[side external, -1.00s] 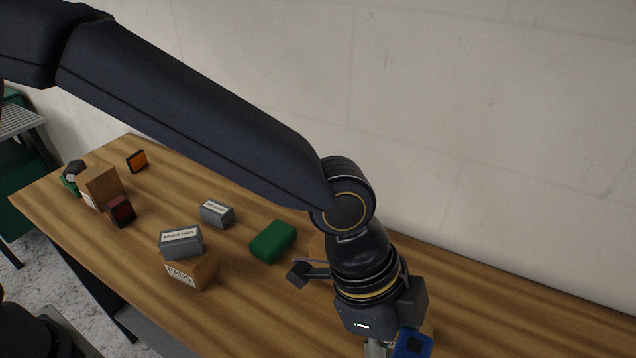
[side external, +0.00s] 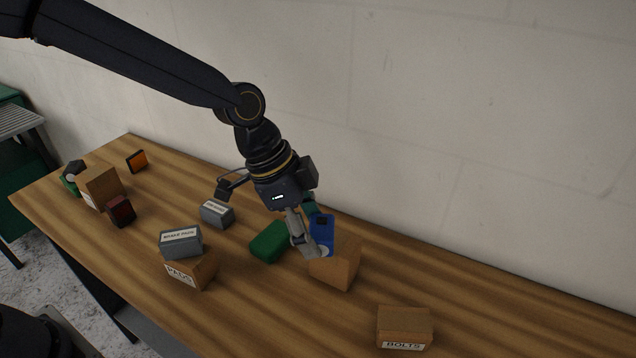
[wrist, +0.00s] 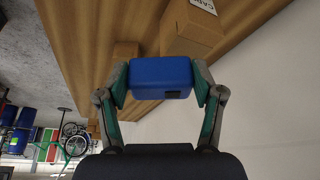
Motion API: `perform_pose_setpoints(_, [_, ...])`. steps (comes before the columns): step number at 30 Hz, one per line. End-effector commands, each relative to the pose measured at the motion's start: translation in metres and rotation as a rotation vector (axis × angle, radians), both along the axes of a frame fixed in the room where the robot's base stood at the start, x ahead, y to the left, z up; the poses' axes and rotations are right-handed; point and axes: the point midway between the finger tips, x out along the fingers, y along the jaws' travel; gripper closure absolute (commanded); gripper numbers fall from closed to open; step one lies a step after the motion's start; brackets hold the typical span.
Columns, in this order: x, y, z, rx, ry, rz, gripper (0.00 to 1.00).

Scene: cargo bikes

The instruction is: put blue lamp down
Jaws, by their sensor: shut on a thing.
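The blue lamp (side external: 322,231) is a small blue block with a dark square patch. My gripper (side external: 311,232) is shut on it, with a finger on its near side in the side view. In the wrist view the lamp (wrist: 161,78) sits between both fingertips of my gripper (wrist: 162,84). In the side view it overlaps the upper part of a brown cardboard box (side external: 340,266); I cannot tell whether it touches the box or is held above it.
A green block (side external: 271,241) lies left of the brown box. A grey box (side external: 217,213) and a grey box on a PADS carton (side external: 181,243) stand further left. A BOLTS carton (side external: 404,325) lies front right. The wooden table (side external: 480,300) is bare around it.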

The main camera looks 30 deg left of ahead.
Motion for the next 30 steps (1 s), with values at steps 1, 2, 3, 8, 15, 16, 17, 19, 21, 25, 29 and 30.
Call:
perform_pose_setpoints(1, [0.011, 0.033, 0.001, 0.001, -0.001, 0.075, 0.69])
perform_pose_setpoints(2, [0.016, 0.051, 0.001, 0.001, 0.0, 0.116, 0.69])
perform_pose_setpoints(3, [0.021, 0.074, 0.002, 0.001, -0.001, 0.168, 0.69])
perform_pose_setpoints(8, [0.025, 0.171, 0.003, 0.001, 0.0, 0.392, 0.69])
perform_pose_setpoints(15, [-0.012, 0.307, 0.001, 0.002, -0.001, 0.753, 0.69])
perform_pose_setpoints(16, [-0.019, 0.321, 0.001, 0.003, -0.003, 0.796, 0.69])
perform_pose_setpoints(17, [-0.027, 0.333, 0.0, 0.003, -0.003, 0.837, 0.69])
perform_pose_setpoints(19, [-0.044, 0.359, -0.001, 0.004, -0.004, 0.923, 0.69])
perform_pose_setpoints(21, [-0.06, 0.378, -0.002, 0.004, -0.004, 0.995, 0.69])
perform_pose_setpoints(25, [-0.081, 0.4, -0.004, 0.006, -0.005, 1.086, 0.69])
perform_pose_setpoints(29, [-0.086, 0.41, -0.006, 0.006, -0.003, 1.123, 0.69])
perform_pose_setpoints(30, [-0.082, 0.413, -0.009, 0.006, -0.002, 1.126, 0.69])
